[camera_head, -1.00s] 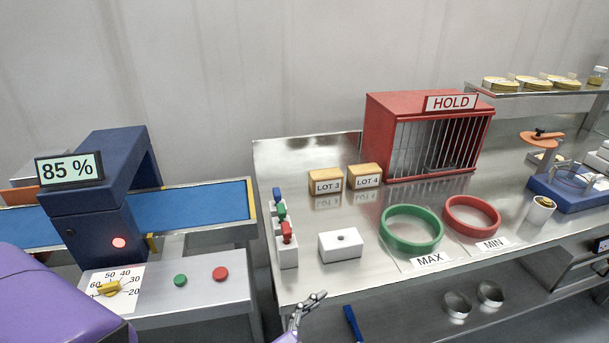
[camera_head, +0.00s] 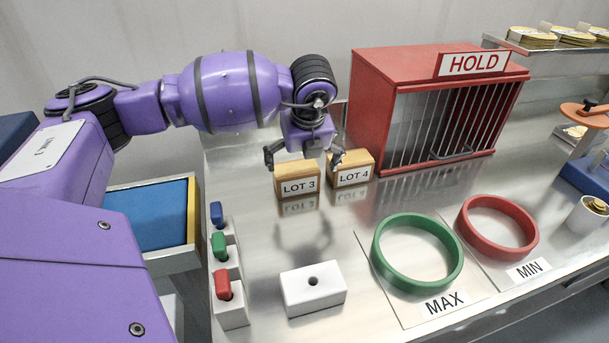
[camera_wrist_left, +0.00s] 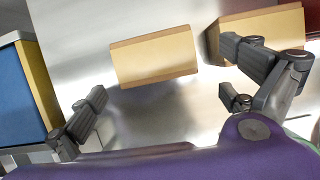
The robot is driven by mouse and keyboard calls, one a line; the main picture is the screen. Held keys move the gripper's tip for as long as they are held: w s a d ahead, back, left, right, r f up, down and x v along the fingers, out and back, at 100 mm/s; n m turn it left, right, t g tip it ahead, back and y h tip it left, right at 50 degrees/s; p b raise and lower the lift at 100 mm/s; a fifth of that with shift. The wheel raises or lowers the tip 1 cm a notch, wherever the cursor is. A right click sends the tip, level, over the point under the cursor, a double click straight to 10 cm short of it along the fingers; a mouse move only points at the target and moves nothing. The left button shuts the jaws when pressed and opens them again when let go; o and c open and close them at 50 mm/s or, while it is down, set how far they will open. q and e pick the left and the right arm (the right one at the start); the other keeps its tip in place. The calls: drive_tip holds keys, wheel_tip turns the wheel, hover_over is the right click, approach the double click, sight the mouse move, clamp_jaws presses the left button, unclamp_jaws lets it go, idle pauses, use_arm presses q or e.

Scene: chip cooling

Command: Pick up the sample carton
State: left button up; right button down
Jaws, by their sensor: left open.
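Two tan cartons stand side by side on the steel table: one labelled LOT 3 (camera_head: 297,180) and one labelled LOT 4 (camera_head: 350,171). No label says which is the sample carton. My left gripper (camera_head: 305,157) is open and empty, above and close to the cartons. In the left wrist view, the LOT 3 carton (camera_wrist_left: 153,56) lies ahead of the gap between the open fingers (camera_wrist_left: 165,95). The LOT 4 carton (camera_wrist_left: 265,25) is partly hidden behind the right finger there. My right gripper is not in view.
A red barred HOLD cage (camera_head: 435,110) stands right of the cartons. Nearer are a white block with a hole (camera_head: 313,290), a green ring (camera_head: 380,255), a red ring (camera_head: 465,225) and red, green and blue pieces in white holders (camera_head: 228,262). A blue belt (camera_head: 150,213) is left.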

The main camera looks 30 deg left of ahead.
sight(297, 170)
use_arm(q)
drive_tip(key=shift+w+a+f, duration=0.1)
drive_tip(key=shift+a+f, duration=0.2)
drive_tip(key=shift+a, duration=0.1)
drive_tip(key=shift+f, duration=0.3)
drive_tip(key=x, duration=0.5)
drive_tip(key=shift+a+f+p, duration=0.15)
drive_tip(key=shift+f+p, duration=0.05)
drive_tip(key=shift+p, duration=0.15)
drive_tip(key=shift+w+a+f, duration=0.1)
drive_tip(key=shift+f, duration=0.25)
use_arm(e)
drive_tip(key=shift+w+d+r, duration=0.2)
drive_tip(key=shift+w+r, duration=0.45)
use_arm(q)
drive_tip(key=shift+c, duration=0.4)
drive_tip(key=c, duration=1.1)
